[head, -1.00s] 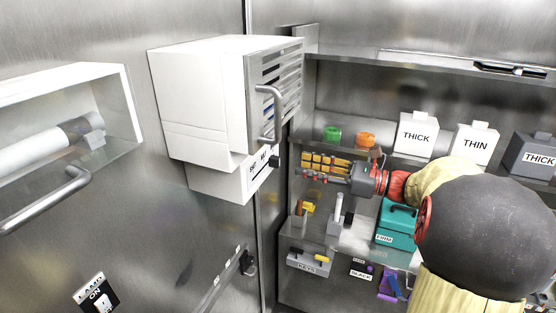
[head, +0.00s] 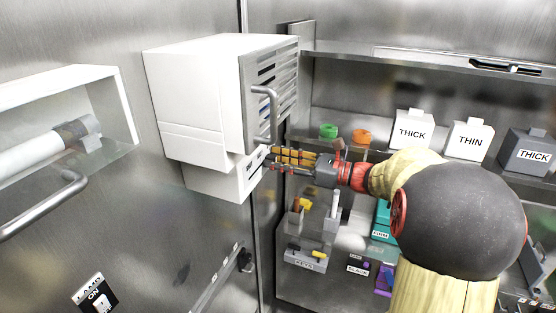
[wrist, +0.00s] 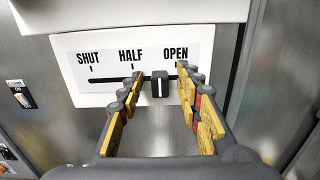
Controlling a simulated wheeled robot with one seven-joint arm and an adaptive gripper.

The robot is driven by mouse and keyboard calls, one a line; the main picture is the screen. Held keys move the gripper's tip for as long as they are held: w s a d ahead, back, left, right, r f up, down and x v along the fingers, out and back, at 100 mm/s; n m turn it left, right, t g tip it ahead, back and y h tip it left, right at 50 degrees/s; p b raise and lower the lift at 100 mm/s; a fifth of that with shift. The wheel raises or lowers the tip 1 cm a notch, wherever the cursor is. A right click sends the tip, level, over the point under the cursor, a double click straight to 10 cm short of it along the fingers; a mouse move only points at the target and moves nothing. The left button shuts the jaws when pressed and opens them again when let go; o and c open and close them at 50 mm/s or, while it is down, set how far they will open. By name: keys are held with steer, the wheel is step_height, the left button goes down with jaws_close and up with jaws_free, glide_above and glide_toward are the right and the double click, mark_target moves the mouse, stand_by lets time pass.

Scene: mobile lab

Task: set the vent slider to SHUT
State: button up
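The vent slider's black knob (wrist: 159,84) sits in a dark horizontal slot on a white label panel (wrist: 84,92) marked SHUT, HALF and OPEN from left to right. In the wrist view the knob appears between HALF and OPEN, nearer OPEN. My gripper (wrist: 161,77) is open, with one yellow-padded finger on each side of the knob; I see gaps between the fingers and the knob. In the head view my gripper (head: 269,160) reaches to the panel under the white vent box (head: 192,98), and its fingers hide the knob.
A bar handle (head: 266,115) on the vent box's grille stands out just above my gripper. A lamp switch (head: 96,294) is at the lower left.

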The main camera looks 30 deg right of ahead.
steer(key=shift+c, duration=1.2)
jaws_close()
